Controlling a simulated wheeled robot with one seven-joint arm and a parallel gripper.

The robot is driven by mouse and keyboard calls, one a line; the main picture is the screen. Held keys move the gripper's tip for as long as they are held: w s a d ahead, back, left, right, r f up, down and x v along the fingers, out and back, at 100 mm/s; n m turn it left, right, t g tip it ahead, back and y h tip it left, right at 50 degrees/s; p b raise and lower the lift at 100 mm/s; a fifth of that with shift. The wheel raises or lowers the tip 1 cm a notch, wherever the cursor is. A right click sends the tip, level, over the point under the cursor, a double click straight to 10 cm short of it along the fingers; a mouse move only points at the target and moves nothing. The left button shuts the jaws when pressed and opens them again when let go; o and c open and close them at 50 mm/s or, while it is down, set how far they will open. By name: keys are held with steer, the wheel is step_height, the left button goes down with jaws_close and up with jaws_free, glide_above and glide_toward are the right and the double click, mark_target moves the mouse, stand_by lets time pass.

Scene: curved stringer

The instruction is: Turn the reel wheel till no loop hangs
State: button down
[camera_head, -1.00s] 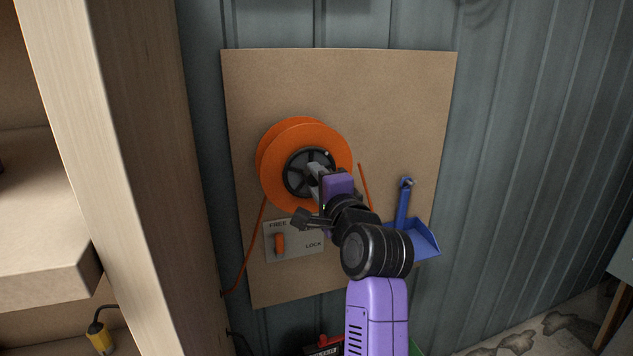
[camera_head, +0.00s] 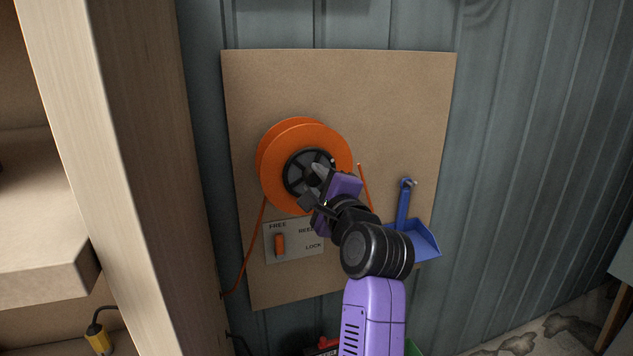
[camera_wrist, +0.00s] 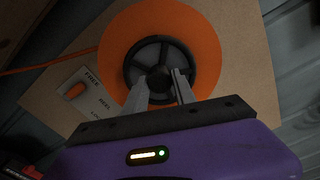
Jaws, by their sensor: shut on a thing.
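The orange reel (camera_head: 272,165) is mounted on a tan board, with a black spoked reel wheel (camera_head: 293,172) at its centre. In the wrist view the wheel (camera_wrist: 133,59) faces me. My gripper (camera_head: 318,172) is at the wheel's middle. Its two fingers (camera_wrist: 161,88) are shut on the wheel, around its dark hub area; the exact contact is hard to see. Orange cord (camera_head: 256,235) runs from the reel's left side down to the board's lower left edge. Another cord length (camera_head: 365,186) slants down at the right and passes behind my arm, so any loop there is hidden.
A label plate with an orange lever (camera_head: 280,244) sits below the reel, marked FREE and LOCK; the lever stands upright. A blue dustpan (camera_head: 413,236) hangs to the right. A wooden shelf (camera_head: 150,180) stands close on the left. The board (camera_head: 400,100) is bare above right.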

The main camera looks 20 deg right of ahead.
steer(key=shift+f, duration=0.1)
steer(key=c, duration=1)
jaws_free()
steer(key=s+b, duration=0.2)
steer(key=s, duration=0.6)
